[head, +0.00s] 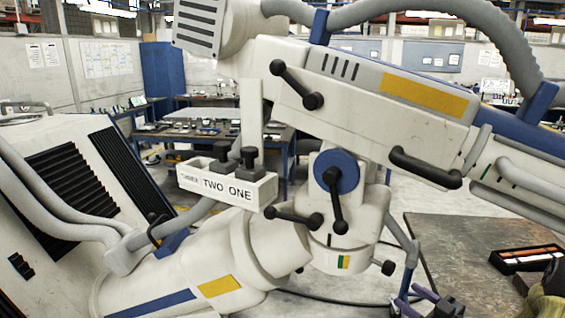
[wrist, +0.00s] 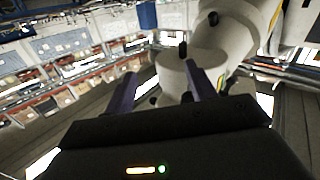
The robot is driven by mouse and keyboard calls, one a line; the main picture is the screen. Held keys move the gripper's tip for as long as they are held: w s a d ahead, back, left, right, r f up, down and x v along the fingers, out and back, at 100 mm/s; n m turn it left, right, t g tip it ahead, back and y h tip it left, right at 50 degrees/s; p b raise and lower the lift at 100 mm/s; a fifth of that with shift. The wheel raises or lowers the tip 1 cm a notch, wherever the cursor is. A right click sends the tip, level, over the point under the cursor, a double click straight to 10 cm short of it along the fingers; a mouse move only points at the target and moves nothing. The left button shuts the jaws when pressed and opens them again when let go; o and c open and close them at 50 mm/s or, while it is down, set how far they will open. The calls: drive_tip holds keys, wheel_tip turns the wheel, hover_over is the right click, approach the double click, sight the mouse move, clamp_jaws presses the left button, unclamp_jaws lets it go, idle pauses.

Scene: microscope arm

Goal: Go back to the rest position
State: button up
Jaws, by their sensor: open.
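The large white microscope arm (head: 335,85), with blue and yellow markings, black handles and grey hoses, fills the middle of the head view. My gripper (head: 411,297) shows at the lower right of that view, below the arm's lower joint, partly cut off by the bottom edge. In the wrist view my gripper (wrist: 160,74) has its two purple fingers apart, with nothing between them that I can see held. Pale, rounded parts of the microscope arm (wrist: 207,70) show beyond the fingers, apparently upside down or tilted.
A white holder (head: 226,186) marked TWO and ONE carries dark knobbed pieces. A brown table (head: 455,245) at the right bears a black tray (head: 497,263) with orange and white items. A sloped white cabinet (head: 125,170) stands at left. Workbenches (head: 205,130) stand behind.

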drive_tip(key=w+a+f+m+g+h, duration=0.1)
drive_tip(key=w+a+m+g+h, duration=0.2)
drive_tip(key=a+h, duration=0.45)
drive_tip(key=s+a+m+g, duration=0.2)
drive_tip(key=s+a+g, duration=0.2)
drive_tip(key=s, duration=0.5)
drive_tip(key=s+a+m+g+h, duration=0.1)
drive_tip(key=s+a+g, duration=0.4)
drive_tip(key=s, duration=0.5)
drive_tip(key=a+m, duration=0.1)
drive_tip(key=a, duration=0.1)
drive_tip(key=shift+s+a, duration=0.15)
drive_tip(key=shift+a, duration=0.15)
drive_tip(key=shift+h, duration=0.25)
